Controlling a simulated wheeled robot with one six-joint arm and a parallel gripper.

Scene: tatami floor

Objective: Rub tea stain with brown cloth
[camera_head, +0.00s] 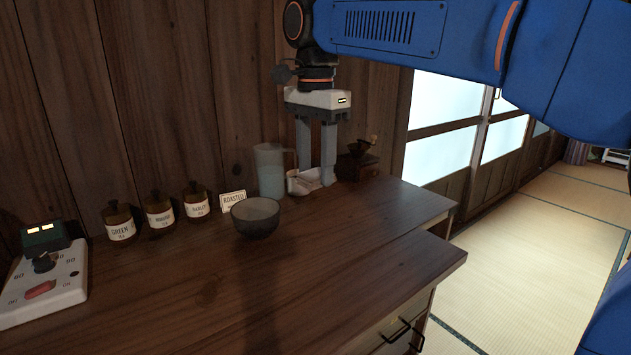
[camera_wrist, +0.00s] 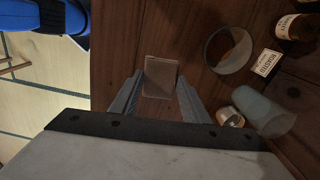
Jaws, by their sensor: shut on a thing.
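My gripper (camera_head: 318,182) points down at the back of the dark wooden counter, close to the wall. In the wrist view its two fingers (camera_wrist: 160,88) stand on either side of a small flat brown rectangle, which looks like the brown cloth (camera_wrist: 160,77). The gripper is shut on it. In the head view the cloth is hidden or too dark to make out. I cannot tell whether it touches the counter (camera_head: 230,300).
A small pale cup (camera_head: 298,183) and a translucent pitcher (camera_head: 269,170) stand left of my gripper, a wooden grinder (camera_head: 357,163) right. A dark bowl (camera_head: 256,216), label card (camera_head: 233,199), brown jars (camera_head: 159,212) and a control box (camera_head: 46,280) stand farther left. The front counter is clear.

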